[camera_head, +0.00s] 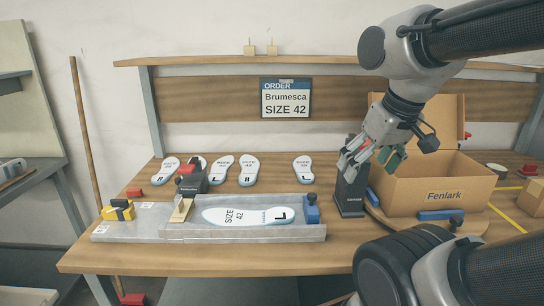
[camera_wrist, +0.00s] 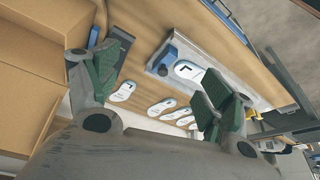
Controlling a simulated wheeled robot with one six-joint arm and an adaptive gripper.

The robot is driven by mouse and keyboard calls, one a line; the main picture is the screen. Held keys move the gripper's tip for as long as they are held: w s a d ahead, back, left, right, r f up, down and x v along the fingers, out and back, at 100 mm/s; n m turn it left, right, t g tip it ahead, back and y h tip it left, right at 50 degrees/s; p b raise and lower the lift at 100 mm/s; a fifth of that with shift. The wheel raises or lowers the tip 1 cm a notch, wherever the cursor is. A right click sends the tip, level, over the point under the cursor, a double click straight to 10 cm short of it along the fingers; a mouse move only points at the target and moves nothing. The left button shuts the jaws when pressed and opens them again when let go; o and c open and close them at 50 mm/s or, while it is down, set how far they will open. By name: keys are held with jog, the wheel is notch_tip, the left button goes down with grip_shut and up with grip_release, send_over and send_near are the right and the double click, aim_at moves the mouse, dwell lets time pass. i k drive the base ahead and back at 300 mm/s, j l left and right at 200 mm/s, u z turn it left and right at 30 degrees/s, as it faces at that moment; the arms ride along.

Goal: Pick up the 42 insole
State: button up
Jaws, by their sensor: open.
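The size 42 insole (camera_head: 248,216), white with a pale blue edge and marked L, lies flat on a grey metal fixture at the front of the bench. Its L end also shows in the wrist view (camera_wrist: 188,70), partly hidden behind a finger. My gripper (camera_head: 374,156) is open and empty, above and to the right of the insole, near the black stand and the box. In the wrist view its two green-padded fingers (camera_wrist: 155,95) are spread wide apart. A sign (camera_head: 285,98) above the bench reads Brumesca, size 42.
Several other insoles (camera_head: 221,169) lie in a row behind the fixture (camera_head: 245,236). A blue block (camera_head: 312,209) stands at the fixture's right end. A black stand (camera_head: 350,192) and an open cardboard box marked Fenlark (camera_head: 444,194) are to the right. A yellow-black clamp (camera_head: 118,210) is at left.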

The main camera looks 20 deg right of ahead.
aim_at(250, 165)
jog(key=i+j+z, duration=0.2)
jog(key=j, duration=0.25)
jog(key=j+z, duration=0.2)
jog(key=j, duration=0.2)
jog(key=i+j+z, duration=0.2)
jog(key=j, duration=0.25)
jog(key=k, duration=0.1)
